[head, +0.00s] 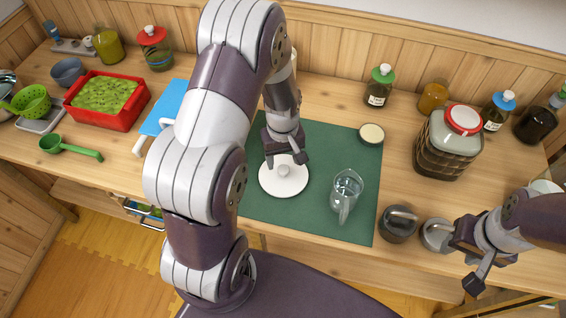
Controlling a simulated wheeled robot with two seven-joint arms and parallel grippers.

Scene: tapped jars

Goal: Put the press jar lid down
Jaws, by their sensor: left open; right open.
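A round white lid (270,187) with a small grey knob in its middle lies flat on the green mat (355,225); it looks like the press jar lid. My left gripper (285,160) is open just above and behind the knob, with its fingers near the lid's far edge. I cannot tell whether a finger touches the lid. My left arm covers part of the mat and the table to the left. My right gripper (461,262) is open and empty at the table's front right.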

